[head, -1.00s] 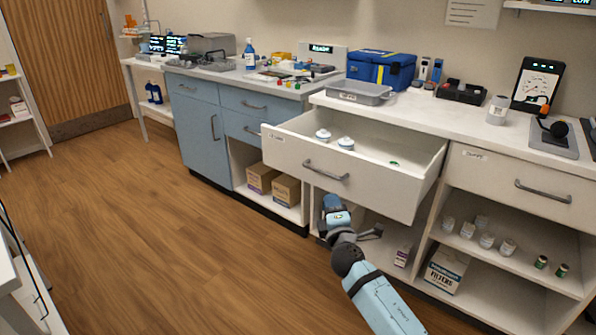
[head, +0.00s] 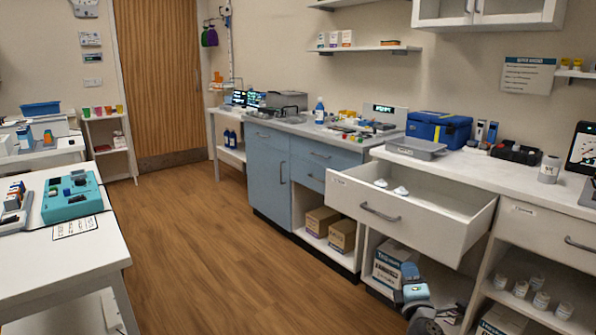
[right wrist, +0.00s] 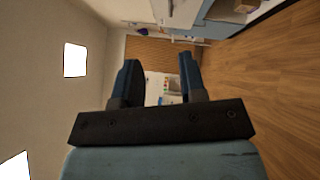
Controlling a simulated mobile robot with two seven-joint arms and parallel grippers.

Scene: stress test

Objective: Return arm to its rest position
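My right arm shows at the bottom right of the head view, in front of the lower shelves below the pulled-out white drawer (head: 372,211). Only its wrist end is in the picture, with the right gripper (head: 447,314) small and partly cut off by the lower edge. In the right wrist view the right gripper (right wrist: 158,72) has its two dark blue fingers well apart, with nothing between them. My left arm and left gripper are not in view.
The open drawer holds two small white items (head: 390,188) and juts over the arm. Boxes (head: 342,235) sit on the low shelf to its left. A white table (head: 72,262) with a teal device (head: 72,195) stands at left. The wooden floor (head: 215,235) between is clear.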

